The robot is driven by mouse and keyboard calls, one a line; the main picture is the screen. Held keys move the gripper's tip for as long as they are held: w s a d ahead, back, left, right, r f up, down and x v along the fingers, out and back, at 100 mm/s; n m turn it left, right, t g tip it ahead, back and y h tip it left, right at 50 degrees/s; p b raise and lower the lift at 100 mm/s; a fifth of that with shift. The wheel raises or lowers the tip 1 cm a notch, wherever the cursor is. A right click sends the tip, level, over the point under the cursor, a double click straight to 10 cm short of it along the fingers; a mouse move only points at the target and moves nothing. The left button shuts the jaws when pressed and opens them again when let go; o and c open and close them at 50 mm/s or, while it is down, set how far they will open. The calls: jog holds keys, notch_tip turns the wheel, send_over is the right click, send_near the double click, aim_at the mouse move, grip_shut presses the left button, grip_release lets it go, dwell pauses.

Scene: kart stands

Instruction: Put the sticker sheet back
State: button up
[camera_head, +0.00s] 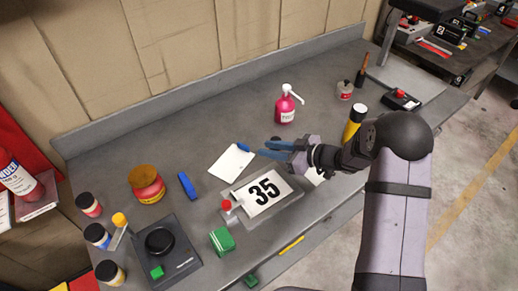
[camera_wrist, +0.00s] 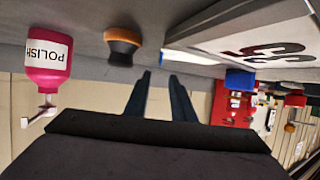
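A white sheet printed with a black 35 (camera_head: 263,192) lies on a grey board (camera_head: 290,207) on the bench; it also shows upside down at the upper right of the wrist view (camera_wrist: 270,48). I cannot tell which is the sticker sheet. My gripper (camera_head: 268,147) is above the bench, right of the blank sheet and behind the 35 sheet. Its two dark fingers (camera_wrist: 160,75) are apart with nothing between them. Part of another white item (camera_head: 315,175) shows below my wrist.
A pink polish pump bottle (camera_head: 286,108) stands behind my gripper; it also shows in the wrist view (camera_wrist: 48,60). A red-capped bottle (camera_head: 228,210) stands at the 35 board's left edge. A green block (camera_head: 222,241) and black scale-like device (camera_head: 160,250) are front left. Bare bench lies back left.

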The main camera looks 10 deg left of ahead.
jog(key=shift+v, duration=1.15)
